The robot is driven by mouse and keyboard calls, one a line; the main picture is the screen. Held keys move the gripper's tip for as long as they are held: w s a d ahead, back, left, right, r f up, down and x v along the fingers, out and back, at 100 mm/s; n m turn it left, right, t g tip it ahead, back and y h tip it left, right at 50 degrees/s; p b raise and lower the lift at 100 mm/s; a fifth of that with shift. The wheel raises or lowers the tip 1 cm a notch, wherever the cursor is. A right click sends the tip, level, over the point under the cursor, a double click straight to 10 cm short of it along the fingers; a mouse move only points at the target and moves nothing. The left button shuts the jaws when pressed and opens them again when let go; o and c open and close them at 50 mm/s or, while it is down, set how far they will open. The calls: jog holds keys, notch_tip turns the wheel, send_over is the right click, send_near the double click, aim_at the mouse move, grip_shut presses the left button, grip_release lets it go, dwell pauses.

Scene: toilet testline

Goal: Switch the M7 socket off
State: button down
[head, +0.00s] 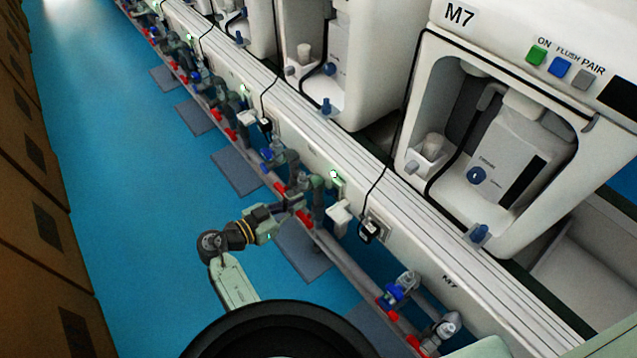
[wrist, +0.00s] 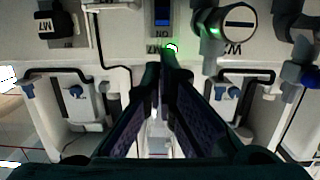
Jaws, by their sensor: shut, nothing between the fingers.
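In the head view, the M7 machine (head: 458,14) stands at the right. A socket plate (head: 378,226) with a black plug and cord sits on the bench front below and left of it. The wrist view looks upside down. There, a round slotted knob (wrist: 238,20) sits above an inverted M7 label (wrist: 230,48). A small blue panel (wrist: 162,12) with inverted ON lettering and a green light (wrist: 172,47) are near the fingertips. My gripper (wrist: 166,62) is shut and empty, pointing at this area; contact cannot be told. It also shows in the head view (head: 305,196), left of the socket plate.
Pipes with red and blue valves (head: 393,295) run low along the bench front. Another black plug (wrist: 45,20) shows at the upper left of the wrist view. Brown cabinets (head: 30,170) line the left. The blue floor (head: 150,230) between is clear apart from grey mats.

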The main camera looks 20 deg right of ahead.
aim_at(330, 192)
jog(key=shift+d, duration=0.15)
jog(key=p+x, duration=0.2)
jog(key=x, duration=0.7)
jog(key=shift+w+d+p, duration=0.2)
jog(key=shift+d+p, duration=0.1)
jog(key=shift+d, duration=0.05)
